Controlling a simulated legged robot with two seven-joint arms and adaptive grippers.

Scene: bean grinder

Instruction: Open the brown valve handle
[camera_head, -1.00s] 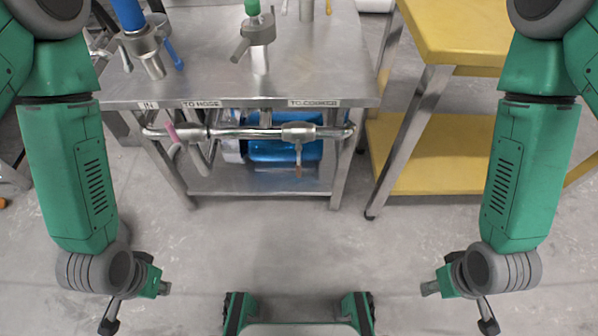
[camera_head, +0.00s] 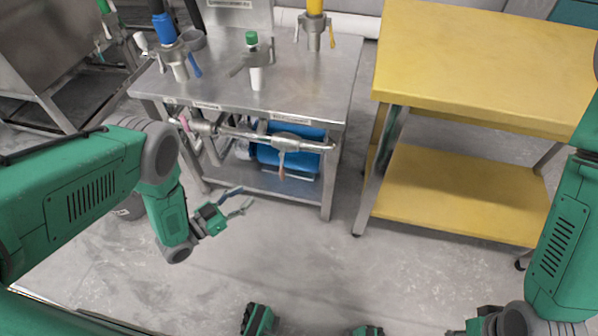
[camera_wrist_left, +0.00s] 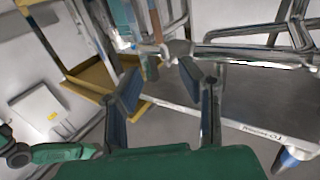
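The brown valve handle (camera_head: 281,166) hangs down from the horizontal steel pipe (camera_head: 255,137) at the front of the metal table.
A pink handle (camera_head: 184,122) sits at the pipe's left end. A blue motor-like body (camera_head: 290,150) lies behind the pipe. A yellow two-level table (camera_head: 480,70) stands right of the metal table (camera_head: 320,85). The floor in front is clear.

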